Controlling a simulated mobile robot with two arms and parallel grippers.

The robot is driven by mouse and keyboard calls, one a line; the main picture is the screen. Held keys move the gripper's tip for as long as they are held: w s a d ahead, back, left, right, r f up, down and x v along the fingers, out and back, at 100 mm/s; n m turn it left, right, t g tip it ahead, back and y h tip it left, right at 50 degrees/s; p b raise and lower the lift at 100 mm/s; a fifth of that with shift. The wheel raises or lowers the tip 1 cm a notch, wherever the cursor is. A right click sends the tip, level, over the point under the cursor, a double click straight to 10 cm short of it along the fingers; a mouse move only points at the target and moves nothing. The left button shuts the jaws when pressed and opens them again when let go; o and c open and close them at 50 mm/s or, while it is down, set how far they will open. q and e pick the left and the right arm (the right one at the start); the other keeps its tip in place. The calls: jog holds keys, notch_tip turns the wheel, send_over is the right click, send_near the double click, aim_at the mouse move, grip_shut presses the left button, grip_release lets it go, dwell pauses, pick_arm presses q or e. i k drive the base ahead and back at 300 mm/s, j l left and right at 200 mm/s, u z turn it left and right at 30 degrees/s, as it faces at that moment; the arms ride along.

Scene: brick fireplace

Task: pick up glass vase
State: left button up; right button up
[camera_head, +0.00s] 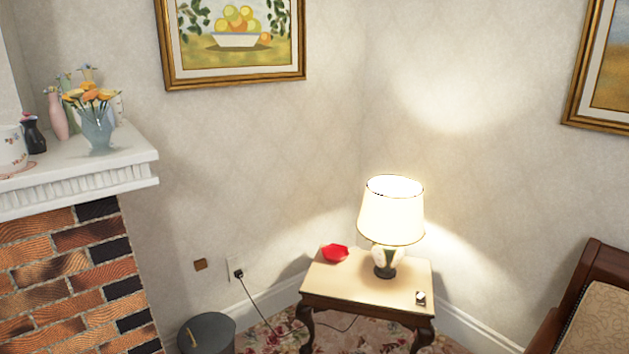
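A clear bluish glass vase (98,134) holding orange and yellow flowers stands upright on the white mantel shelf (130,151) at the left of the head view, near the shelf's right end. Nothing touches it from the front, and its flowers partly cover the items behind it. Neither of my grippers shows in the head view.
A pink vase (57,118), a small dark vase (34,136) and a white floral pot (12,150) stand left of the glass vase. A side table (345,289) carries a lit lamp (392,212) and a red object (335,253). A dark bin (207,333) stands below.

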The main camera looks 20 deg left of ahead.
aim_at(97, 128)
jog(key=i+u, duration=0.2)
jog(key=u, duration=0.25)
jog(key=i+l+u, duration=0.1)
jog(key=u, duration=0.3)
jog(key=i+l+u, duration=0.15)
jog(key=u, duration=0.3)
jog(key=i+l+u, duration=0.2)
jog(key=u, duration=0.2)
jog(key=i+l+u, duration=0.1)
jog(key=l+u, duration=0.15)
jog(key=u, duration=0.2)
jog(key=i+l+u, duration=0.1)
jog(key=l+u, duration=0.3)
jog(key=j, duration=0.1)
